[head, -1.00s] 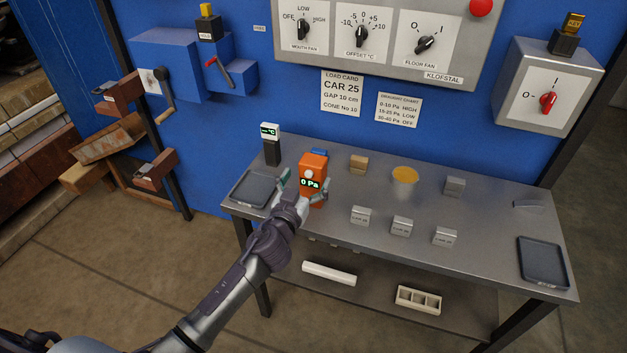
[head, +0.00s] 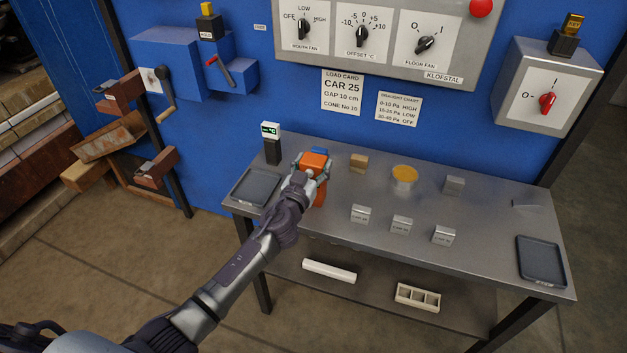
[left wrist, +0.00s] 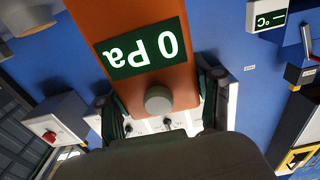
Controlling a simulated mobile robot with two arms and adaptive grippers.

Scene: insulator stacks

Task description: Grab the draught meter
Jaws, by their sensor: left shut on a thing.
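The draught meter (head: 316,162) is an orange box on the metal table, toward its left back. My left gripper (head: 312,168) is around its upper part and shut on it, hiding its front and display in the head view. In the left wrist view the orange meter (left wrist: 146,30) fills the middle, its display (left wrist: 140,47) reading 0 Pa upside down, with a grey knob beside it. The fingers of the left gripper (left wrist: 160,104) press on both sides of it. I cannot tell whether the meter's base touches the table. My right gripper is not in view.
A black temperature display (head: 272,146) stands just left of the meter, with a dark tray (head: 256,187) in front of it. A wooden block (head: 359,163), an orange-topped cup (head: 404,178) and several metal blocks stand to the right. Another dark tray (head: 542,262) lies at the right end.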

